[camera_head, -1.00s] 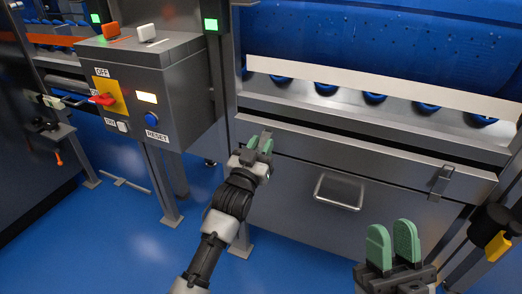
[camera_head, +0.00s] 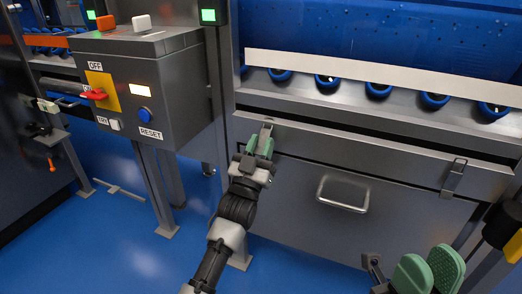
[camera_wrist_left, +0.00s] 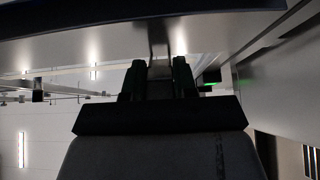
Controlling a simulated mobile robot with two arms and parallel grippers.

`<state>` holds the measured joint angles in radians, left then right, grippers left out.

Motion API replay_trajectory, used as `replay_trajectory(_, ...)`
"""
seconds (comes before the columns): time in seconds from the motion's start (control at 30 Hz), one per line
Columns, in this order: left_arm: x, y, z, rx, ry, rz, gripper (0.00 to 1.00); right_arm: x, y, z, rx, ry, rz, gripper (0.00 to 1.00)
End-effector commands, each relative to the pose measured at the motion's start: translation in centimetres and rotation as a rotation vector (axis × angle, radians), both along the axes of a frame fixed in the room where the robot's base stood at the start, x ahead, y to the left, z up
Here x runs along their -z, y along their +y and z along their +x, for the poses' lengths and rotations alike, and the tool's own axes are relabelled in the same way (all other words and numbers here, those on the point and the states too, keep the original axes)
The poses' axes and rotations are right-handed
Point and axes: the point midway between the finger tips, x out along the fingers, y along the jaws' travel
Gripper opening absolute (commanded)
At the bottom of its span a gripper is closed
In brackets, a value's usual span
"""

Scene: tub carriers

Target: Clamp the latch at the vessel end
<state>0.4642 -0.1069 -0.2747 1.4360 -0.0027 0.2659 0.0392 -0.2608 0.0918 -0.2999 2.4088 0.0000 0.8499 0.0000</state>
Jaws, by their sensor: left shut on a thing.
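A metal drawer-like front below the blue drum has a latch at each end. The left latch (camera_head: 267,130) is a small grey lever near the control box. My left gripper (camera_head: 260,146) is shut on this latch, its green fingers on either side. In the left wrist view the dark fingers (camera_wrist_left: 158,80) hold a thin metal strip under the panel's edge; the rest of the latch is hidden. The right latch (camera_head: 454,178) lies flat against the front, untouched. My right gripper (camera_head: 430,270) is open and empty at the lower right, apart from the panel.
A grey control box (camera_head: 145,90) with a red switch and a blue reset button (camera_head: 145,115) stands to the left. The blue floor (camera_head: 140,240) at the lower left is mostly clear.

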Motion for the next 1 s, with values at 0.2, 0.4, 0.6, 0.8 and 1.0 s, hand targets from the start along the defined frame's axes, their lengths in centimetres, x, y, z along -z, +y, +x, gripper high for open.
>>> replay_trajectory(0.2, 0.18, -0.04, 0.05, 0.001, -0.012, -0.005, 0.04, -0.14, 0.04, 0.15, 0.0, -0.011, -0.001, 0.31)
replay_trajectory(0.4, 0.15, -0.04, 0.04, 0.001, -0.012, -0.005, 0.04, -0.17, 0.04, 0.15, 0.0, -0.01, -0.001, 0.31)
replay_trajectory(0.6, 0.15, -0.03, 0.05, 0.0, -0.012, -0.004, 0.44, -0.18, 0.05, 0.14, 0.0, -0.011, -0.002, 0.31)
replay_trajectory(0.8, 0.1, -0.01, 0.04, 0.0, -0.013, -0.004, 0.53, -0.19, 0.05, 0.13, 0.0, -0.011, -0.002, 0.31)
replay_trajectory(1.0, 0.3, 0.11, -0.27, 0.0, -0.012, -0.004, 0.53, -0.39, 0.04, 0.12, 0.0, -0.012, -0.001, 0.31)
